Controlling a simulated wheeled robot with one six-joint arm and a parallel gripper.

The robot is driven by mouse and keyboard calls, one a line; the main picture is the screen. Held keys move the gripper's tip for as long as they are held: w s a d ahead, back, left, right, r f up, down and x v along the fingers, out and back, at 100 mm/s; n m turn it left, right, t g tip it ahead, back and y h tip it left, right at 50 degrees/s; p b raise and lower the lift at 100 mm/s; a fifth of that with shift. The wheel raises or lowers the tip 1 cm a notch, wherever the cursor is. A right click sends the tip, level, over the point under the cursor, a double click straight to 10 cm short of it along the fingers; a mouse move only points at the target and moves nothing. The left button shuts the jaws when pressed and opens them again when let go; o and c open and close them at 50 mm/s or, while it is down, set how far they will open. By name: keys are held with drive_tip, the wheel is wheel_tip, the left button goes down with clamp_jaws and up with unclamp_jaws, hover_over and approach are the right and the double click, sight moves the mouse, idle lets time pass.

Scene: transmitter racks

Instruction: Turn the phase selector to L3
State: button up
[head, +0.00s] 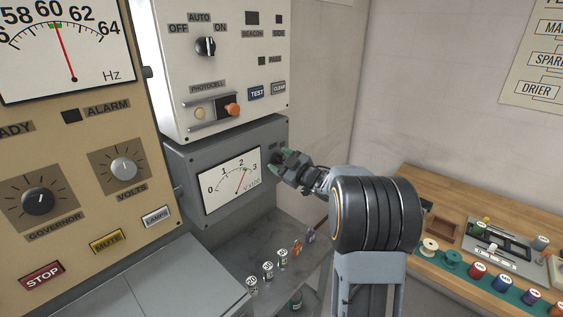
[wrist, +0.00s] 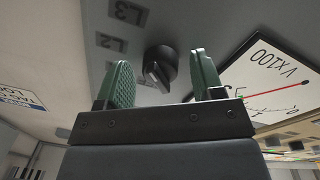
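The phase selector is a dark round knob (wrist: 160,66) with a raised bar, on the grey meter panel in the wrist view. The labels L3 (wrist: 128,12) and L2 (wrist: 112,43) are printed beside it; a further label is partly hidden by a finger. I cannot tell surely which label the knob points to. My gripper (head: 284,160) has green finger pads and is at the panel's right side in the head view. Its fingers are open in the wrist view, one on each side of the knob, with gaps visible. The gripper hides most of the knob in the head view.
A voltmeter (head: 232,180) is left of my gripper, its red needle between 2 and 3. A switch box (head: 225,65) hangs above. A shelf (head: 270,250) with several small parts is below. A wooden bench (head: 440,190) with spools is at the right.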

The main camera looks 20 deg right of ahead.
drive_tip(key=b+v, duration=0.2)
drive_tip(key=v, duration=1.1)
drive_tip(key=shift+s+d+b, duration=0.2)
drive_tip(key=shift+s+b, duration=0.15)
drive_tip(key=shift+f, duration=0.1)
